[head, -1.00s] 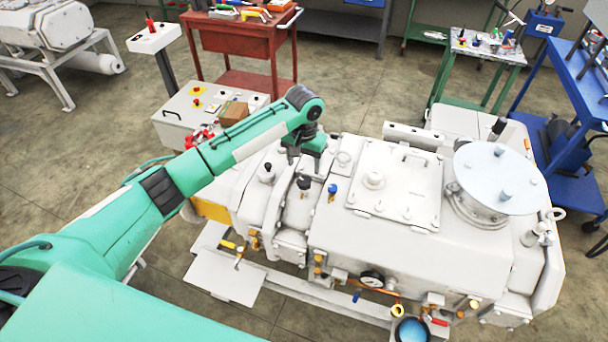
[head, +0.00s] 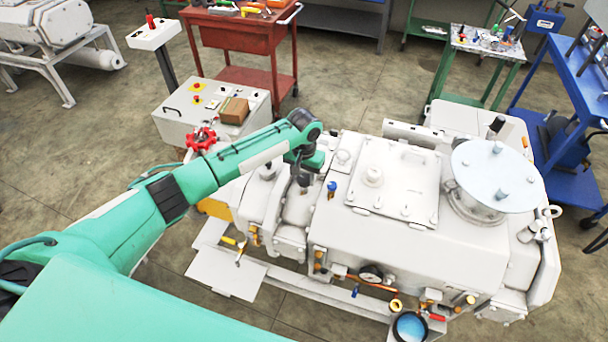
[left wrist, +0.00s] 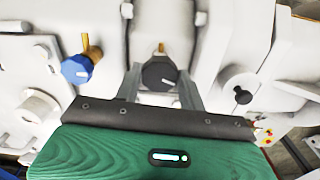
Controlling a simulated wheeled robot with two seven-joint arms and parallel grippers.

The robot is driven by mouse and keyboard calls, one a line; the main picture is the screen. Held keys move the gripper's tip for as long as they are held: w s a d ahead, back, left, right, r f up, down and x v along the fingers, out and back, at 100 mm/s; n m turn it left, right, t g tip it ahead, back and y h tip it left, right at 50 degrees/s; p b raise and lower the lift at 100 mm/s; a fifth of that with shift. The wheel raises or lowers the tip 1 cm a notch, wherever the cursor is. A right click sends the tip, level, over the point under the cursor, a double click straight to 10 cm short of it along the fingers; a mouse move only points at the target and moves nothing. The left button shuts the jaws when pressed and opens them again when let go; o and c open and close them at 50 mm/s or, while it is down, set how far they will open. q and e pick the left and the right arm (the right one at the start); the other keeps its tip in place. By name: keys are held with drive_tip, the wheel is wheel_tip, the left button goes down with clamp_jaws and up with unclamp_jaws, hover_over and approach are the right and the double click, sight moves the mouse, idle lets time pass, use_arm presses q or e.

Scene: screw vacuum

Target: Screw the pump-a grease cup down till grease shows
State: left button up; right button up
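A round dark grease cup cap (left wrist: 159,73) with a pale mark and a brass piece behind it is in the middle of the left wrist view. I cannot tell whether this is pump-a's cup. My left gripper (left wrist: 161,88) has one grey finger on each side of the cap, apart, with narrow gaps seeming to show; contact is unclear. In the head view my left gripper (head: 304,182) points down over the white pump (head: 390,245) and largely hides the cap. A blue cap (left wrist: 77,69) on brass is beside it; it also shows in the head view (head: 332,187). My right gripper is out of view.
A black knob (left wrist: 237,88) stands to the other side, close to the gripper. A raised lid plate (head: 395,180) and round disc (head: 495,175) lie to the right on the pump. A control box (head: 185,125) and red valve wheel (head: 201,137) are behind my arm.

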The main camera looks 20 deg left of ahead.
use_arm(q)
drive_tip(key=shift+r, duration=0.1)
drive_tip(key=shift+m+p, duration=0.75)
drive_tip(key=shift+m, duration=0.25)
drive_tip(key=m+p, duration=0.1)
drive_tip(key=m, duration=0.1)
drive_tip(key=shift+m, duration=0.4)
drive_tip(key=m+p, duration=0.1)
drive_tip(key=m, duration=0.2)
drive_tip(key=shift+w, duration=0.1)
drive_tip(key=shift+m, duration=2.1)
drive_tip(key=o, duration=1)
drive_tip(key=shift+c, duration=0.2)
